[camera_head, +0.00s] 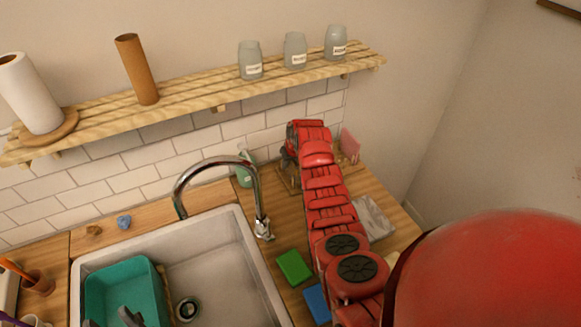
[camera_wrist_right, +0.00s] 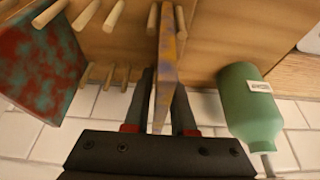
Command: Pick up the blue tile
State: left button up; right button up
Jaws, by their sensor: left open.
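A flat blue piece (camera_head: 318,304) lies on the wooden counter right of the sink, partly hidden by my right arm; I cannot tell whether it is the blue tile. My right gripper (camera_head: 290,172) is at the back of the counter by a wooden peg rack. In the right wrist view its two fingers (camera_wrist_right: 163,100) stand on either side of an upright orange and purple mottled tile (camera_wrist_right: 166,60). Whether they press on it is unclear. A red and blue-grey mottled tile (camera_wrist_right: 40,68) stands left of it. My left gripper (camera_head: 110,319) is open over the teal basin.
The peg rack (camera_wrist_right: 98,72) has several wooden pegs close to the right fingers. A green bottle (camera_wrist_right: 250,105) stands beside the rack. The sink (camera_head: 215,262), tall faucet (camera_head: 215,163) and a green block (camera_head: 294,267) lie left of my right arm. A shelf (camera_head: 190,92) runs above.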

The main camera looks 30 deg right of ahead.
grip_shut()
dwell(1.1)
